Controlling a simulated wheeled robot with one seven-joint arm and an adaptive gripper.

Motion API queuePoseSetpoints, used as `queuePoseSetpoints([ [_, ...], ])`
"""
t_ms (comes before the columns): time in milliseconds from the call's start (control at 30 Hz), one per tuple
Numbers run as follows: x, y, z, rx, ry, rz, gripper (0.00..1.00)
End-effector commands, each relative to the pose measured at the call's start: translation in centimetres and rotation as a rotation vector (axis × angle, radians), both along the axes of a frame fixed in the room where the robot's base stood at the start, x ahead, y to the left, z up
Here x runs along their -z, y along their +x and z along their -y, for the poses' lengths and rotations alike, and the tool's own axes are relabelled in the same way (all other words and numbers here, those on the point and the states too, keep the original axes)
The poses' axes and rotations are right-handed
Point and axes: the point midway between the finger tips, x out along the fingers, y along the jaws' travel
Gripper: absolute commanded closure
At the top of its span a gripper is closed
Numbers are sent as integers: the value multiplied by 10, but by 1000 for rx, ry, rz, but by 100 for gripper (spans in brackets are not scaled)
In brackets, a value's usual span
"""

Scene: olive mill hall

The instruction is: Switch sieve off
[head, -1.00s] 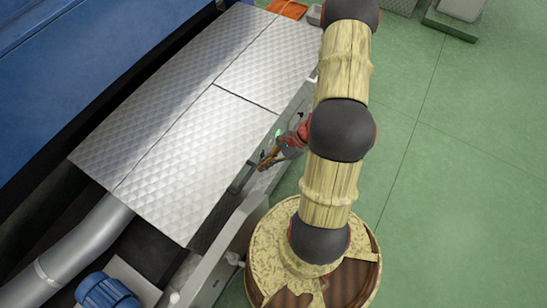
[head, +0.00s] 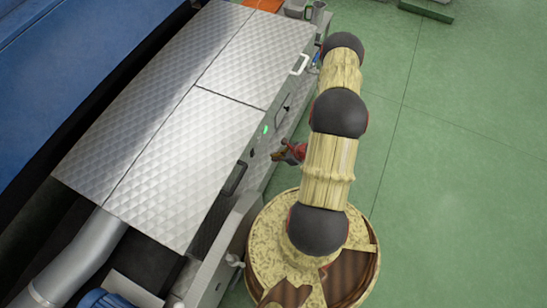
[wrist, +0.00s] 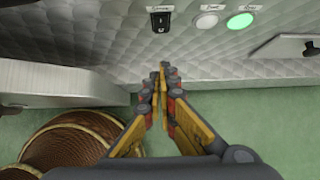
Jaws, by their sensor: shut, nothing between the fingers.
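The quilted metal machine front carries a black switch (wrist: 160,21), a pale round button (wrist: 208,21) and a green lit round button (wrist: 240,21) in the wrist view. Small labels above them are too blurred to read. The green light (head: 265,129) and a dark switch (head: 253,153) also show in the head view. My gripper (wrist: 163,72) is shut and empty, its tips below the black switch in the picture and seemingly apart from it. In the head view my gripper (head: 277,155) is beside the machine's side panel, partly hidden by my arm.
A black lever (wrist: 309,48) sticks out right of the buttons. A metal box edge (wrist: 50,82) juts out at left. The machine's covers (head: 185,150) and a white handle (head: 299,65) lie along my arm's left. Green floor (head: 460,160) is clear at right.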

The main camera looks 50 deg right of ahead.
Motion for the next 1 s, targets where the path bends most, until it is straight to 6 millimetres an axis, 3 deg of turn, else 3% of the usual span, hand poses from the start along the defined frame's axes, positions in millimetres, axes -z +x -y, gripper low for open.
queuePoseSetpoints([
  [400, 64, 49, -18, -5, 1, 2, 100],
  [633, 64, 75, -26, -4, -1, 1, 100],
  [1000, 64, 82, -29, -1, 0, 1, 100],
])
